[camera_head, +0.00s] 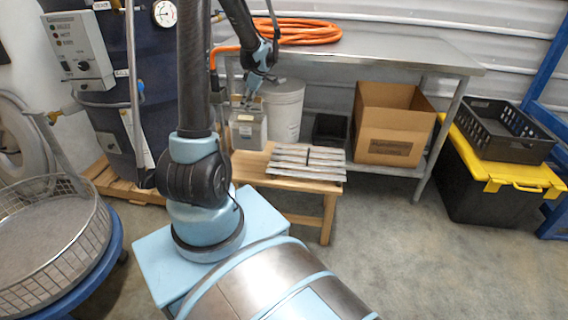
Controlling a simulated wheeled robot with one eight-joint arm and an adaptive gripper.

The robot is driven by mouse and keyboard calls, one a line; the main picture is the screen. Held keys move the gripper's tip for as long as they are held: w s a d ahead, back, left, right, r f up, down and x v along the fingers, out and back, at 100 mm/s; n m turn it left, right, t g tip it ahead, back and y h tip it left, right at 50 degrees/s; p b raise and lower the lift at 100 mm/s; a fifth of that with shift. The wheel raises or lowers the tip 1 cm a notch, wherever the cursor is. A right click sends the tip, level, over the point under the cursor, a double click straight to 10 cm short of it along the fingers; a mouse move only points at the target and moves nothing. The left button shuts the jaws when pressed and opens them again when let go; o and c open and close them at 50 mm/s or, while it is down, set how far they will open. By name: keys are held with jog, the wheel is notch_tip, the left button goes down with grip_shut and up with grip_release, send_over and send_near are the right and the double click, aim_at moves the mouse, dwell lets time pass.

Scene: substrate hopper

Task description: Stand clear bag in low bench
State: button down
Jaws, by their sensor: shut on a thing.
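A clear, greyish bag (248,132) is upright at the left end of the low wooden bench (251,172). My gripper (250,103) is above the bag and shut on its top. The bag's base is at the height of the bench top in the picture, but I cannot tell whether it rests there or hangs just above. The fingertips are small and partly hidden by my arm.
A stack of flat grey packs (307,162) covers the bench's right part. A white bucket (284,108), a small black bin (330,130) and a cardboard box (392,125) stand behind, under the steel table (400,52). Open floor (420,260) lies to the right.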

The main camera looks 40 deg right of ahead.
aim_at(249, 124)
jog(key=shift+d, duration=0.15)
jog(key=shift+s+f, duration=0.1)
jog(key=shift+f, duration=0.1)
jog(key=shift+s+f, duration=0.1)
jog(key=shift+f, duration=4.7)
jog(key=c, duration=1.7)
grip_release()
